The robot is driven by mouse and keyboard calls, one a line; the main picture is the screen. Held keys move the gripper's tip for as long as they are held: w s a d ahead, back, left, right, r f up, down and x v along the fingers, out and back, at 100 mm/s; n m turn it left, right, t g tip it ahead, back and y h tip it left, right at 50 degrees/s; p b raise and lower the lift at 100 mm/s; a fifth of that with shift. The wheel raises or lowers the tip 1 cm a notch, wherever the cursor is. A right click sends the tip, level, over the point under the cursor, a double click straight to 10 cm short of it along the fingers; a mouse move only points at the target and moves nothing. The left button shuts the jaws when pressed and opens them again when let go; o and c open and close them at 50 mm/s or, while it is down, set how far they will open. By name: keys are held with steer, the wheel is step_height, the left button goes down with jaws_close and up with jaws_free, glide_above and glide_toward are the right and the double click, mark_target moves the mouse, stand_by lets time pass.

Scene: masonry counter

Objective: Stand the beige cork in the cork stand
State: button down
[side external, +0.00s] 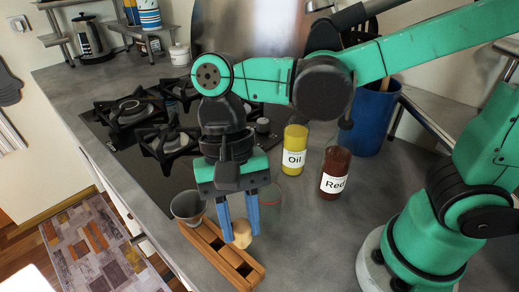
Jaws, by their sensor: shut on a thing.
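The beige cork (242,233) is between the two blue fingers of my gripper (240,231), which is shut on it. My gripper points down over the counter's front part. The cork stand (228,257) is a long orange-brown wooden block with dark square openings in its top. The cork shows in front of or above the stand's right side, near its middle. I cannot tell whether the cork's lower end touches the stand, or how far it is above an opening.
A grey metal cup (188,206) is at the stand's far left end. A yellow Oil bottle (293,142) and a dark red bottle (335,168) stand behind to the right. A black gas hob (135,135) lies behind. Counter right of the stand is clear.

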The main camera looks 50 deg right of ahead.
glide_above(247, 279)
steer(key=w+d, duration=0.1)
steer(key=w, duration=0.1)
steer(key=shift+s+d+f, duration=0.1)
steer(key=shift+s+f, duration=0.05)
steer(key=shift+f, duration=2.75)
steer(key=shift+f, duration=1.35)
steer(key=c, duration=0.5)
jaws_free()
steer(key=shift+c, duration=0.2)
steer(key=shift+v, duration=2.8)
